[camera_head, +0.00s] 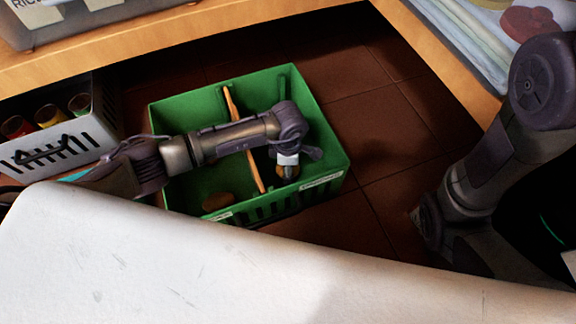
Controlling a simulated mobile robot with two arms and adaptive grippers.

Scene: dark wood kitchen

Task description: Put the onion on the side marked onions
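A green crate (331,150) stands on the tiled floor, split by an upright wooden divider (256,170). Its front rim has a white label (321,184) at the right compartment and another (218,216) at the left; both are too small to read surely. A brown round vegetable (217,201) lies in the left compartment. My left arm reaches across the divider, and my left gripper (287,170) points down into the right compartment. A yellowish-brown item, perhaps the onion, shows at its fingertips; whether it is gripped is unclear. My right gripper (428,228) is low at the right, its fingers unclear.
A white basket (62,150) with colourful jars stands left of the crate. A wooden shelf edge (200,48) runs above, with a bin (60,22) on it. A white surface (200,265) fills the foreground. Tiled floor (385,130) right of the crate is free.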

